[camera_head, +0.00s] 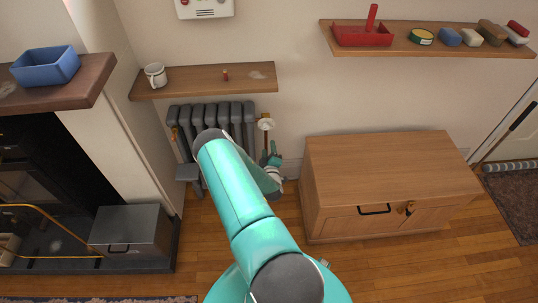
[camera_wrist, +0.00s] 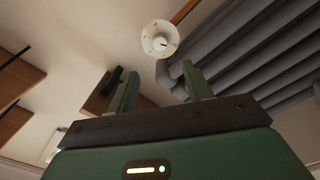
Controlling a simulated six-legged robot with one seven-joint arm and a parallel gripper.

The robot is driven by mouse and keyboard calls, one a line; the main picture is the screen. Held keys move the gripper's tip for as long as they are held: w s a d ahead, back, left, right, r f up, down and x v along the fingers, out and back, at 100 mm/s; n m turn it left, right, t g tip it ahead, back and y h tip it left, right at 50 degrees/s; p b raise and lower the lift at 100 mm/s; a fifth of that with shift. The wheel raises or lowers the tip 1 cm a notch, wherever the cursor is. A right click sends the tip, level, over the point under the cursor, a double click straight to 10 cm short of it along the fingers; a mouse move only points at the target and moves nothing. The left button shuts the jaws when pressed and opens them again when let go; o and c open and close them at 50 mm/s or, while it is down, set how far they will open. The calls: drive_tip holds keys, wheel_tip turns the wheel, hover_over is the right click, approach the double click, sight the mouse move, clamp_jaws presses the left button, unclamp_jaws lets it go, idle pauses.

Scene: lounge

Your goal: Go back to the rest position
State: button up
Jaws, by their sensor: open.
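My gripper (camera_head: 273,157) is in front of the wall, just right of the grey radiator and below a white valve knob (camera_head: 265,124). My teal arm reaches up the middle of the head view and hides part of the radiator. In the wrist view, my gripper (camera_wrist: 162,88) shows two green fingers spread apart with nothing between them. The round white knob (camera_wrist: 160,39) is beyond the fingertips there, apart from them.
The radiator (camera_head: 240,118) is under a wall shelf (camera_head: 205,78) with a white mug (camera_head: 155,76). A wooden cabinet (camera_head: 385,165) stands right. A metal box (camera_head: 130,230) sits left by the fireplace. Wooden floor (camera_head: 400,270) in front of the cabinet is clear.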

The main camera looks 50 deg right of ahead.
drive_tip(key=shift+v, duration=1.15)
